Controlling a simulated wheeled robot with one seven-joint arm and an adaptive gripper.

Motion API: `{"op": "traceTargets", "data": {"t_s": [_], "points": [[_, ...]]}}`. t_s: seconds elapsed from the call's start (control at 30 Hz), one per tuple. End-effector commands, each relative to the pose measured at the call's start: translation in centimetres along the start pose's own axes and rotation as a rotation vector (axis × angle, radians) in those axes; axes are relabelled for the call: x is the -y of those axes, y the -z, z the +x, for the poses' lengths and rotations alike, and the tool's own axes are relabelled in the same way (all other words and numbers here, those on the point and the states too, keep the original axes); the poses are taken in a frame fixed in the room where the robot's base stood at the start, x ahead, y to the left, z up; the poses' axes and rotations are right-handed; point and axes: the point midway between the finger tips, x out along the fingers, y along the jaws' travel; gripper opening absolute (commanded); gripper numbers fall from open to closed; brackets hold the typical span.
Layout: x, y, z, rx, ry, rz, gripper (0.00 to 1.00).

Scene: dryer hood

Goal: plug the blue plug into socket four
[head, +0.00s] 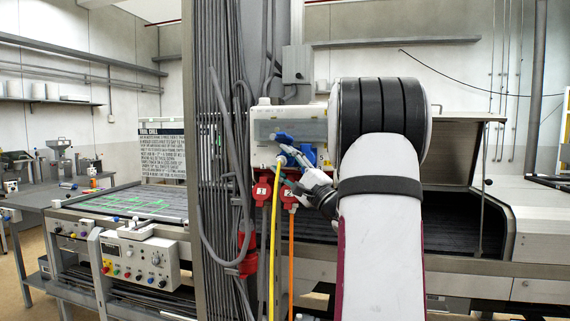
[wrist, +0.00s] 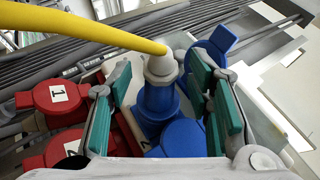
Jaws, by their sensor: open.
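The blue plug (wrist: 158,102) has a pale collar at the yellow cable (wrist: 105,32). In the wrist view it lies between the teal pads of my open gripper (wrist: 160,88), with gaps visible beside it. A blue round part (wrist: 212,46) shows beyond the right finger, and another blue part (wrist: 188,140) lies low beside the plug. In the head view, blue parts (head: 308,153) are on the front of the pale socket box (head: 262,125), with my gripper (head: 295,178) just below. I cannot tell whether the plug is seated in a socket. No number four is readable.
Red socket one (head: 262,190) and red socket two (head: 289,196) hang below the box, left of my gripper. A grey cable bundle (head: 212,170) runs vertically to their left. An orange cable (head: 291,255) hangs beside the yellow one. A dryer hood (head: 460,155) stands at right.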

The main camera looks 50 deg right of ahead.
Motion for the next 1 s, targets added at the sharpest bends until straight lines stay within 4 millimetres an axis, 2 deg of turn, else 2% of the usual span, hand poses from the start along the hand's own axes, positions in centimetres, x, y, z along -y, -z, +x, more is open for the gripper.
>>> {"op": "traceTargets", "data": {"t_s": [0.17,0.6,0.8,1.0], "points": [[0.0,0.1,-1.4,-0.003,0.0,-0.001,0.46],[0.0,0.1,-9.8,-0.004,0.0,0.0,0.46],[0.0,0.1,-11.7,-0.003,0.0,0.0,0.46],[0.0,0.0,-12.0,0.0,0.001,-0.001,0.46]]}}
